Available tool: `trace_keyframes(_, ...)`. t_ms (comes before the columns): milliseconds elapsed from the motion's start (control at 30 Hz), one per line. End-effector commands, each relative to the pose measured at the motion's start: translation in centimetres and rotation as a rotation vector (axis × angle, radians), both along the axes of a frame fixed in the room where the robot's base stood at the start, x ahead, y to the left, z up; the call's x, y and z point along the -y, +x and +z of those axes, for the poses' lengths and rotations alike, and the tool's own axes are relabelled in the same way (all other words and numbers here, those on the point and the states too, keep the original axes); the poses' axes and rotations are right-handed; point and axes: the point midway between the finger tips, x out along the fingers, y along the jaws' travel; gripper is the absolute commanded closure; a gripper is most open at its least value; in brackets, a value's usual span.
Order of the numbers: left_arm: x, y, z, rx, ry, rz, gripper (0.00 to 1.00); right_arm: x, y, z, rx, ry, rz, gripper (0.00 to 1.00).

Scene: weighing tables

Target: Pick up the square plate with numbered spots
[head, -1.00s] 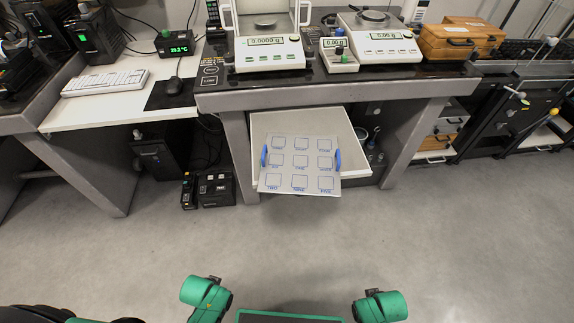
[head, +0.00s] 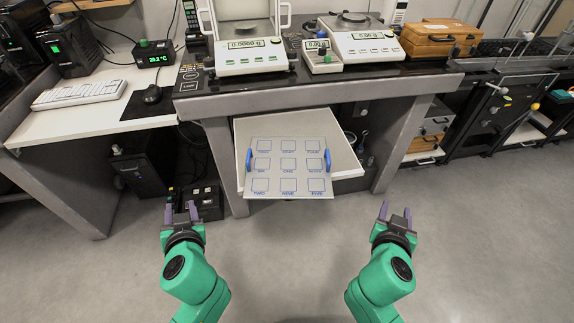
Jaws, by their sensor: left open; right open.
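The square plate (head: 288,189) is light grey with rows of outlined, labelled spots and a blue handle on its left side (head: 248,160) and another on its right side (head: 328,160). It lies on a pale pulled-out drawer or shelf (head: 345,147) under the weighing table, its front edge reaching past the shelf. My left gripper (head: 181,213) is open and empty, in front of the plate and to its left. My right gripper (head: 396,215) is open and empty, in front of the plate and to its right. Neither touches the plate.
The weighing table (head: 420,85) stands above the plate, with balances (head: 250,62) on top and legs on both sides. A white desk with a keyboard (head: 80,95) is at left. Black boxes (head: 202,200) stand on the floor by the left leg. The floor in front is clear.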

Motion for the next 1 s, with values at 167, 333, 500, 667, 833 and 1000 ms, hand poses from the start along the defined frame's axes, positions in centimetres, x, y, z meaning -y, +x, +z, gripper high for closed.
trace_keyframes(167,9.5,1.4,3.3,0.333,0.037,-0.289,0.51,-9.5,1.5,3.3,0.37,0.065,0.26,0.51)
trace_keyframes(333,14.8,0.5,3.2,0.415,0.014,-0.47,0.51,-14.8,0.5,3.2,0.454,0.139,0.433,0.51)
trace_keyframes(500,14.9,0.4,3.2,0.419,0.012,-0.472,0.51,-14.9,0.5,3.2,0.458,0.146,0.435,0.51)
trace_keyframes(667,14.8,0.9,3.3,0.42,0.012,-0.469,0.51,-14.9,0.9,3.3,0.459,0.145,0.432,0.51)
trace_keyframes(833,14.8,3.2,3.3,0.422,0.012,-0.467,0.51,-14.8,3.3,3.3,0.461,0.145,0.43,0.51)
trace_keyframes(1000,14.8,6.7,3.4,0.422,0.011,-0.466,0.51,-14.8,6.8,3.4,0.461,0.145,0.43,0.51)
